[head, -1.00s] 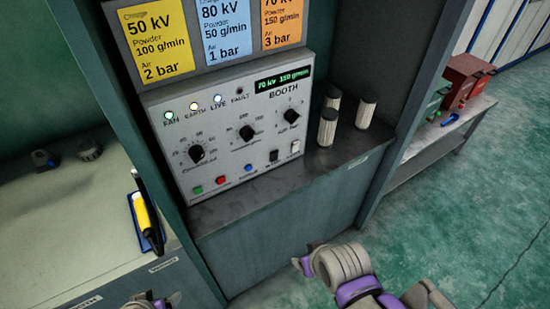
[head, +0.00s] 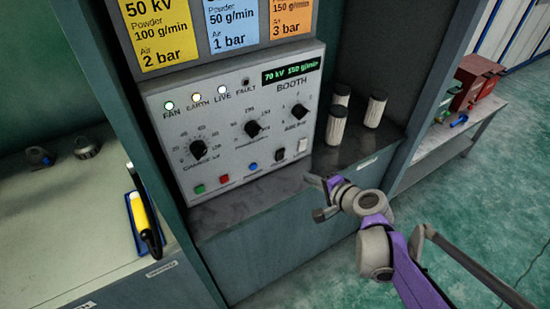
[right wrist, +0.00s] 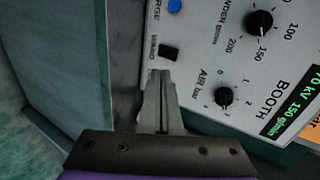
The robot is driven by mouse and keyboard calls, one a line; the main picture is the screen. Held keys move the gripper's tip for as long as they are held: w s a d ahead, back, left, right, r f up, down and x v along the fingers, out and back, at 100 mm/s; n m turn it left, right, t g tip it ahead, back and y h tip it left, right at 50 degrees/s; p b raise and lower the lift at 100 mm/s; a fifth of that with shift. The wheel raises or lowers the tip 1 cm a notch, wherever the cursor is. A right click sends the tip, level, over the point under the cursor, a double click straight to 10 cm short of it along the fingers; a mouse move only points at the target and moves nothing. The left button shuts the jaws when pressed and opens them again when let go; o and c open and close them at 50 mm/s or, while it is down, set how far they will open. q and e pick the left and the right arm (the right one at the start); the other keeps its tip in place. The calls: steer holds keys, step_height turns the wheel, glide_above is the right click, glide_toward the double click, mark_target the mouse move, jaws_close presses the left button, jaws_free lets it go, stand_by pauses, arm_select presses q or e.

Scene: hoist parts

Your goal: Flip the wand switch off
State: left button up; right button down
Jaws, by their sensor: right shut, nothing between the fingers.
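My right gripper (head: 313,181) is below and right of the switches, in front of the ledge. In the right wrist view its shut, empty fingertips (right wrist: 159,75) appear just beside the black switch. My left gripper is out of view.
Green, red and blue buttons (head: 252,167) and several black knobs (head: 253,128) are close on the panel. White-grey cylinders (head: 336,124) stand on the ledge right of it. A yellow-handled tool (head: 144,215) lies on the left bench. A red box (head: 475,80) stands on the right bench.

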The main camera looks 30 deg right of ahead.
steer(key=shift+w+d+r+m, duration=0.15)
steer(key=shift+w+d+m, duration=0.15)
steer(key=shift+d, duration=0.25)
steer(key=b, duration=0.1)
glide_toward(282, 153)
step_height(282, 153, down, 3)
steer(key=w, duration=0.2)
steer(key=shift+w+a, duration=0.2)
steer(key=shift+w, duration=0.4)
steer(key=shift+w+a, duration=0.25)
steer(key=shift+w, duration=0.4)
steer(key=shift+w+r, duration=0.1)
steer(key=shift+w, duration=0.45)
